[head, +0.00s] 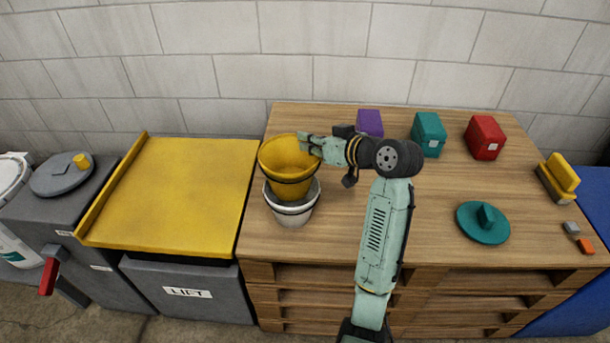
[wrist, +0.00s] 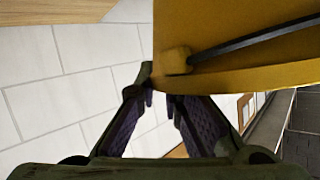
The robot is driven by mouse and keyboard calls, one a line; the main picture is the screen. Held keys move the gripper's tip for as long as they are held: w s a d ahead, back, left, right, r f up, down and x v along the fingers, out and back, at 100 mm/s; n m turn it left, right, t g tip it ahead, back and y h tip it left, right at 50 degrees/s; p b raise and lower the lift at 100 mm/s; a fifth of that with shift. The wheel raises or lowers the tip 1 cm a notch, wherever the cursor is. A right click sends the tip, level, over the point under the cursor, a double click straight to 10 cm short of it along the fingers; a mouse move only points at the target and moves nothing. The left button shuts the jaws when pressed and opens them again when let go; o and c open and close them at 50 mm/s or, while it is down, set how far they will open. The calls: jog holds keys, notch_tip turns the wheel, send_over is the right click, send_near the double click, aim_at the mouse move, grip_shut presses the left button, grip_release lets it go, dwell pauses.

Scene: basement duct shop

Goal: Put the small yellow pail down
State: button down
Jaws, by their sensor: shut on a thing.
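The small yellow pail (head: 287,188) is at the left end of the wooden table. It is upright or nearly so, with its open top showing. My gripper (head: 312,145) is shut on the right side of its rim. In the wrist view the pail (wrist: 250,30) fills the upper right, with a dark handle bar across it, and my two fingers (wrist: 160,88) meet at its rim. A whitish-grey pail (head: 291,219) stands directly below the yellow one. The yellow pail's bottom overlaps its mouth; I cannot tell whether it rests inside or hangs just above.
Purple (head: 369,122), teal (head: 428,134) and red (head: 485,137) boxes stand along the back of the table (head: 340,235). A round teal lid (head: 483,222) and a yellow-topped brush-like block (head: 558,178) lie right. A yellow-topped lift (head: 180,190) adjoins the left edge. The front middle is clear.

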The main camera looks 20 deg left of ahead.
aim_at(310, 163)
jog(key=shift+f+p, duration=0.45)
jog(key=shift+f, duration=3)
jog(key=c, duration=1.7)
grip_release()
jog(key=b+v, duration=0.3)
jog(key=v, duration=0.9)
